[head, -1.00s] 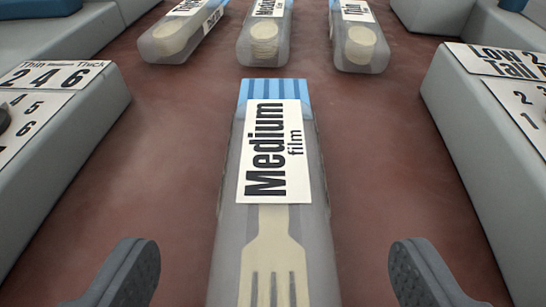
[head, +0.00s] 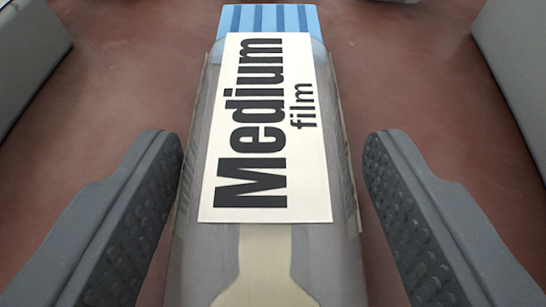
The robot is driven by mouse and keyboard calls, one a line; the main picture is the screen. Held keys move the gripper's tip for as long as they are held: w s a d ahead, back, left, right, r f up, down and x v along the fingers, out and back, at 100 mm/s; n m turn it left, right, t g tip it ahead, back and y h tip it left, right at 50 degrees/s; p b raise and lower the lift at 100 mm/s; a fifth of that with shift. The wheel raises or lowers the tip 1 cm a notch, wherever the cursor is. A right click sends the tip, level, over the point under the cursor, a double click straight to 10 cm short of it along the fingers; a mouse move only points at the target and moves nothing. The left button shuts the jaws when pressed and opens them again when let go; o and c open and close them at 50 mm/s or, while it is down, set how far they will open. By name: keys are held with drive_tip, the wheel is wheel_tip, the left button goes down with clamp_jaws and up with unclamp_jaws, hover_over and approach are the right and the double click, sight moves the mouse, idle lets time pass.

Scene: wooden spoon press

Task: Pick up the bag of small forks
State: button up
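A clear bag (head: 205,262) lies lengthwise in the middle of the view. It has a blue striped end at the far side and a white label (head: 270,130) reading "Medium film". A pale wooden piece (head: 265,265) shows through the film at the near end; its lower part is cut off by the picture edge. My gripper (head: 272,165) is open, with one dark padded finger on each side of the bag. A narrow gap shows between the bag and the right finger; the left finger is very close to the bag's left side. No label reading "small" is in view.
The reddish-brown floor (head: 120,75) is clear around the bag. A grey block edge (head: 25,50) stands at the upper left and another grey block (head: 515,70) at the upper right. A small grey piece shows at the top edge.

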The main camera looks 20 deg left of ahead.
drive_tip(key=c, duration=0.5)
drive_tip(key=shift+r, duration=0.15)
